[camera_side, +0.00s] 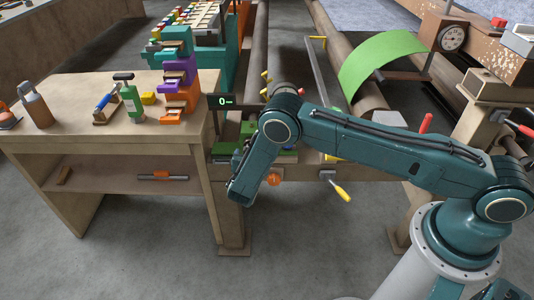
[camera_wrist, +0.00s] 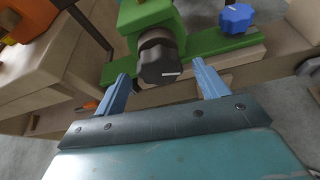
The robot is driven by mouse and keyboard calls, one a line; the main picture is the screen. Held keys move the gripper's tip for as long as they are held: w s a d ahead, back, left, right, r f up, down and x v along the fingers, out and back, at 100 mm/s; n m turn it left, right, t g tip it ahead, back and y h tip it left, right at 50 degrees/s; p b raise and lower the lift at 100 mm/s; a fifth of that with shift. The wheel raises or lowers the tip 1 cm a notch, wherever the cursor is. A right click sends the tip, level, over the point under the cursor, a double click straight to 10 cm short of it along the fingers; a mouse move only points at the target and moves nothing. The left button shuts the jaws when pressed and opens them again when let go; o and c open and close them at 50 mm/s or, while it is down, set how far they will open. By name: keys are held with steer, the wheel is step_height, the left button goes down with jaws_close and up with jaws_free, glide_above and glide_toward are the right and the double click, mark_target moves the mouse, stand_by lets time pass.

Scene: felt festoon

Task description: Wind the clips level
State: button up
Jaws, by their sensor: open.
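A black knob (camera_wrist: 160,65) with a white mark sits on a green mount (camera_wrist: 150,14) in the wrist view. My gripper (camera_wrist: 161,70) is open, its two blue fingers on either side of the knob's near end; I cannot tell whether they touch it. A blue lobed knob (camera_wrist: 236,18) stands to the right on the green base. In the side view, green parts (camera_side: 286,156) show partly behind my arm, and my fingers are hidden. Small yellow pieces, possibly the clips, show at a bar (camera_side: 318,70), one at its top (camera_side: 317,38). A dark display (camera_side: 223,101) reads "0–".
A wooden bench (camera_side: 60,95) at left carries bottles, a stacked purple and orange piece (camera_side: 180,88) and small tools. A green sheet (camera_side: 385,58) drapes over a roller at right. A yellow-handled tool (camera_side: 341,190) and red handle (camera_side: 426,122) jut out near my arm.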

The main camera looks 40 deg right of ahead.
steer(key=shift+x, duration=2.4)
steer(key=c, duration=1)
steer(key=shift+f+m, duration=0.1)
steer(key=shift+m, duration=0.2)
steer(key=shift+a+m+t+y, duration=0.1)
steer(key=shift+m+t+y, duration=0.6)
steer(key=shift+m, duration=0.3)
steer(key=shift+m+t+y, duration=0.3)
steer(key=shift+m+t, duration=0.4)
steer(key=shift+m, duration=0.5)
